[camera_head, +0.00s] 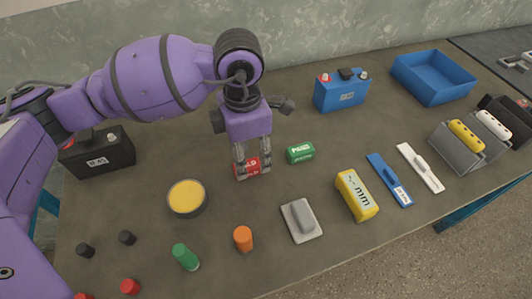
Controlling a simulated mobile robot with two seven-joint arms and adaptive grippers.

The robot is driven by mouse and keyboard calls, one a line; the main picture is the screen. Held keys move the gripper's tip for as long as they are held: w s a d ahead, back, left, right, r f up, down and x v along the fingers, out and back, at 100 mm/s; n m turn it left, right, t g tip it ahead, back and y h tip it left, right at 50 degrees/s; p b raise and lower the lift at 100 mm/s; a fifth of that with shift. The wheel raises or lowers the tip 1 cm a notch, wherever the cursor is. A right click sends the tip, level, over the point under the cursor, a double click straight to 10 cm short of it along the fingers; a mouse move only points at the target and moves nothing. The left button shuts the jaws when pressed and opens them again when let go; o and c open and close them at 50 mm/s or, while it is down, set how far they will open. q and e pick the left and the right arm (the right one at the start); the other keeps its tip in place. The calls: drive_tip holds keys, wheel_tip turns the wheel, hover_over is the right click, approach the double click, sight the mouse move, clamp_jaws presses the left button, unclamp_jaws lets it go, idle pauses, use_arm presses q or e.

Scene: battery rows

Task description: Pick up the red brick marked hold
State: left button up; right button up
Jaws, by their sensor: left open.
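The red brick (252,167) marked with white letters, of which "LD" shows, lies on the table near the middle of the head view. My left gripper (248,175) points down at it from above. The gripper is open, with its fingers around the brick's near face and sides, and they hide part of it. Whether the fingers touch the brick cannot be told. My right gripper is not in view.
A green brick (300,152) sits close to the right. A round yellow-topped tin (187,198) is at left front. A grey block (302,220), yellow block (357,195) and blue battery (341,91) stand around. A blue tray (433,82) is at the back right.

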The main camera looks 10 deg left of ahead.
sight(247, 165)
use_arm(q)
drive_tip(key=f, duration=0.4)
drive_tip(key=shift+a, duration=0.35)
drive_tip(key=shift+f, duration=0.35)
drive_tip(key=c, duration=1.1)
clamp_jaws()
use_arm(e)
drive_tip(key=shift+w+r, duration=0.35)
